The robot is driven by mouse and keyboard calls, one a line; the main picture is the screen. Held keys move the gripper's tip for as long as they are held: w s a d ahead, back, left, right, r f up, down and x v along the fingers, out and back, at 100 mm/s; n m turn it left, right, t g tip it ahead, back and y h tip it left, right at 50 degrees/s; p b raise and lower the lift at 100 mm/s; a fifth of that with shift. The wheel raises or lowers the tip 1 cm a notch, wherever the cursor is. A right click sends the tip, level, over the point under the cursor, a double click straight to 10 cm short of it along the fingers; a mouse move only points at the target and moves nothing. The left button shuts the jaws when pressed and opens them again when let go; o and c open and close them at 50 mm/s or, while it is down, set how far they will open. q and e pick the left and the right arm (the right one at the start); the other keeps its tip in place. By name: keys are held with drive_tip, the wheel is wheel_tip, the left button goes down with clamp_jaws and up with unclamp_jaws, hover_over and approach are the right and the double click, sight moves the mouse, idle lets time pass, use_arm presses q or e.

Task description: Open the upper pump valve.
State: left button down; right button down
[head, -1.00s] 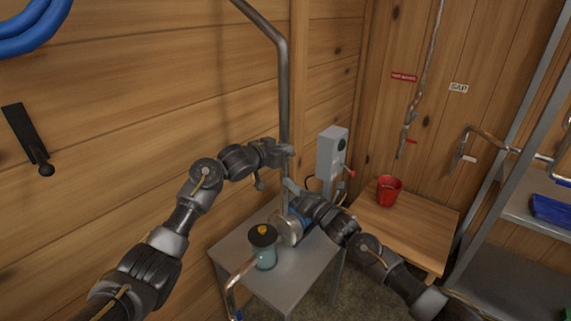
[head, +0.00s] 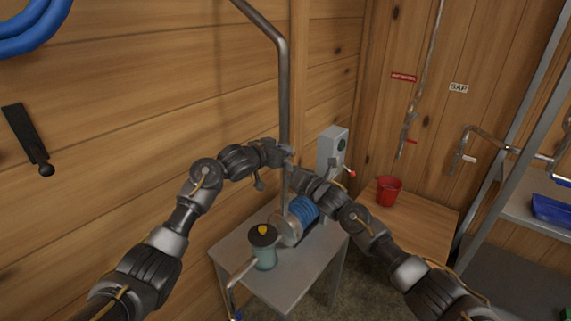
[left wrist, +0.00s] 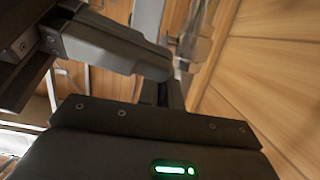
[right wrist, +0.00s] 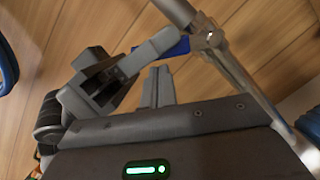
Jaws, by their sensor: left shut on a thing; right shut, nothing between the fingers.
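In the right wrist view, the upper valve's blue handle (right wrist: 178,47) sticks out sideways from the pipe near a metal fitting (right wrist: 207,38). My left gripper (head: 286,154) is at the pipe; its light grey finger shows against the blue handle in the right wrist view, and it is shut on it. The handle is hidden in the head view. My right gripper (head: 292,169) is just below and beside the left one, its fingers (right wrist: 160,86) shut and empty.
The small table (head: 235,247) carries the pump with a blue motor (head: 303,209) and a teal pot (head: 264,252). A grey switch box (head: 331,150) stands behind. A red bucket (head: 388,190) sits on a wooden table to the right. The plank wall is close behind the pipe.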

drive_tip(key=shift+w+d+r, duration=0.15)
drive_tip(key=shift+r, duration=0.25)
drive_tip(key=shift+w+d+r, duration=0.1)
drive_tip(key=shift+w+r, duration=0.05)
drive_tip(key=shift+r, duration=0.2)
use_arm(q)
drive_tip(key=c, duration=1.6)
unclamp_jaws()
drive_tip(key=shift+o, duration=0.2)
drive_tip(key=shift+f, duration=0.15)
